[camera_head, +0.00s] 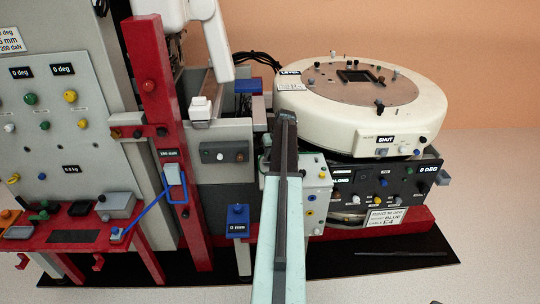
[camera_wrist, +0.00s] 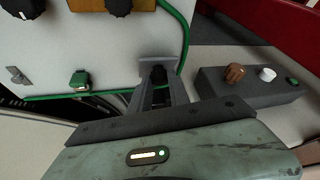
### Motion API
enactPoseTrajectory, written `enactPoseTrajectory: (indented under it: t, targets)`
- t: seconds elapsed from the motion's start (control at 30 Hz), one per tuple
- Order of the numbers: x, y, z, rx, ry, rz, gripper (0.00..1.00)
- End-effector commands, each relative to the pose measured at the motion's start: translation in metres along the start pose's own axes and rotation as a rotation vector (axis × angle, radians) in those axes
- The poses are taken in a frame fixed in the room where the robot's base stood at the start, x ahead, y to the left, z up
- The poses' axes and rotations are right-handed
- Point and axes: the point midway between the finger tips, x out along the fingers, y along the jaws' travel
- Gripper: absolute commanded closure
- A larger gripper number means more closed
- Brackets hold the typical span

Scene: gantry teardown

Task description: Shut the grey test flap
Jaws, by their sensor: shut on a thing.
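My gripper (camera_wrist: 156,92) reaches up to a light grey panel (camera_wrist: 95,45) in the wrist view. Its fingers are shut on a small dark knob (camera_wrist: 158,73) between their tips. A small grey plate (camera_wrist: 150,64) sits right behind the knob at the panel's lower right edge. It may be the grey test flap, but I cannot tell, nor how far it stands open. In the head view my pale green arm runs up the middle, and the fingertips and what they hold are hidden beyond it.
A green cable (camera_wrist: 185,40) hangs by the panel, and a grey box with knobs (camera_wrist: 250,95) is to the right. In the head view a cream ring (camera_head: 440,100) labelled SHUT is at right, and a red post (camera_head: 170,110) and a blue box (camera_head: 238,220) are at left.

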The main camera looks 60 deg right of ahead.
Motion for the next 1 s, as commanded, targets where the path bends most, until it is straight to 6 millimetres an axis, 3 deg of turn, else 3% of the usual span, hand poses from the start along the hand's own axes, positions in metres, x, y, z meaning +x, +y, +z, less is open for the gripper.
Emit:
enactPoseTrajectory:
  t: [0.3,0.6,0.63,0.7,1.0]
  targets:
    - [0.014,-0.003,0.025,-0.054,0.253,0.063,1.0]
    - [0.009,-0.002,0.021,-0.071,0.327,0.082,1.0]
    - [0.009,-0.002,0.021,-0.071,0.327,0.082,0.72]
    - [0.009,-0.002,0.021,-0.071,0.326,0.082,0.56]
    - [0.008,-0.003,0.021,-0.071,0.326,0.08,0.56]
